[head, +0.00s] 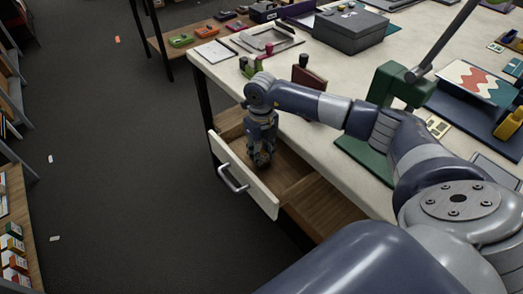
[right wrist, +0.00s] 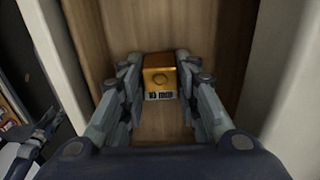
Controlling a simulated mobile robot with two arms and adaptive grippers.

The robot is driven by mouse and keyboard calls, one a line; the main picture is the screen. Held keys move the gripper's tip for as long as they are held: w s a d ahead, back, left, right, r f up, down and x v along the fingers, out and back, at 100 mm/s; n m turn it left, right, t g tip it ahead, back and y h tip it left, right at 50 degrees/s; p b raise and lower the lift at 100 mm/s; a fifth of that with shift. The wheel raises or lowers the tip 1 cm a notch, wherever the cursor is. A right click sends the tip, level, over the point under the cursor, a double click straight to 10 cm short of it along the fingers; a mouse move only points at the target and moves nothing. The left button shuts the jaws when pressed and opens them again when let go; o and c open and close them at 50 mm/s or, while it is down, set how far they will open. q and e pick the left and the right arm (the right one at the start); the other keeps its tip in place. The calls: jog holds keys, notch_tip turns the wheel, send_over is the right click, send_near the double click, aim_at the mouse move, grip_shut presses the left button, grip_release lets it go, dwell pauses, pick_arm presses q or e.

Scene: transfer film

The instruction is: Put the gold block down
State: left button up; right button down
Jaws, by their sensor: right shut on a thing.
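My right gripper (head: 262,155) reaches down into an open drawer (head: 244,180) under the pale table. It is shut on the gold block (right wrist: 160,76), which sits between the fingertips in the right wrist view. I cannot tell whether the block touches the floor. In the head view the gripper mostly hides the block.
The drawer's white front with a metal handle (head: 233,180) and its side walls stand close around the gripper. Dark floor lies open at left.

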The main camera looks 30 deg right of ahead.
jog(key=shift+f, duration=0.1)
jog(key=shift+f, duration=0.15)
jog(key=c, duration=1.2)
grip_release()
jog(key=shift+r, duration=0.2)
notch_tip(320, 180, up, 12)
jog(key=b, duration=0.2)
